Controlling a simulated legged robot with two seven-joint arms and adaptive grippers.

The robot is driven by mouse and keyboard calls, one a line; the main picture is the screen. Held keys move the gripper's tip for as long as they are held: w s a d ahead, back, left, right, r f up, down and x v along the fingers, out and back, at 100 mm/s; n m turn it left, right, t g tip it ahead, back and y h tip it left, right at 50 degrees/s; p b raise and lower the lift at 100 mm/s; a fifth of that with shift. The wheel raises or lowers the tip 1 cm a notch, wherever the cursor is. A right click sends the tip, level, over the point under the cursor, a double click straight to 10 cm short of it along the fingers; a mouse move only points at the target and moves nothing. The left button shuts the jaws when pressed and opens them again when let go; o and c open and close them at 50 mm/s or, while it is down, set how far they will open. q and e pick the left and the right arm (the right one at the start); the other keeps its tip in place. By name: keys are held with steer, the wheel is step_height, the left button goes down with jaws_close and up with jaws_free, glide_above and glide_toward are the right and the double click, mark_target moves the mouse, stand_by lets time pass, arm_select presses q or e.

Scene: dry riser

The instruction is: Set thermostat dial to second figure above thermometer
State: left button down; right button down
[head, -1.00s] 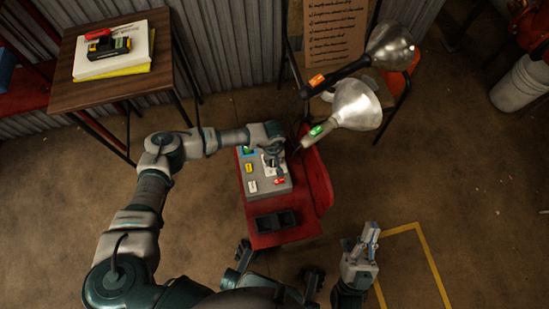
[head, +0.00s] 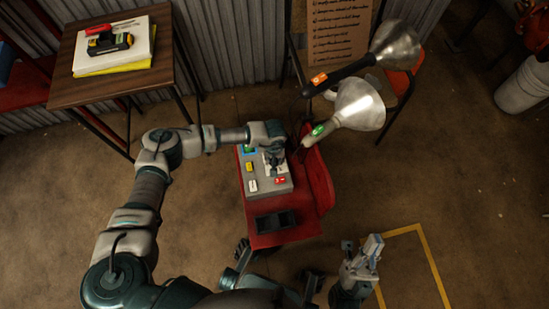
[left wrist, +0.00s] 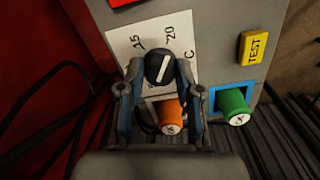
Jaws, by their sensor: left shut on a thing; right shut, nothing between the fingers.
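The thermostat dial (left wrist: 158,66) is a black knob with a white line, on a white scale plate (left wrist: 181,22) marked 15, 20 and C. The line is tilted, its upper end toward the 20 side. My left gripper (left wrist: 160,82) has its fingers on either side of the dial and is shut on it; they hide part of the plate. In the head view my left gripper (head: 274,160) is over the grey control box (head: 268,187) and covers the dial. My right gripper (head: 373,248) is shut and empty, away from the box. I cannot make out a thermometer.
An orange knob (left wrist: 168,114), a green knob (left wrist: 233,104) and a yellow TEST button (left wrist: 253,47) are close to the dial. The box is on a red stand (head: 290,238). Two lamps (head: 358,105) (head: 394,45) hang close to its right.

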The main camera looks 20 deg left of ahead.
arm_select(q)
steer(key=c, duration=0.8)
jaws_free()
steer(key=shift+w, duration=0.15)
steer(key=shift+o, duration=0.2)
steer(key=shift+r, duration=0.3)
step_height(320, 180, up, 11)
steer(key=shift+r, duration=0.1)
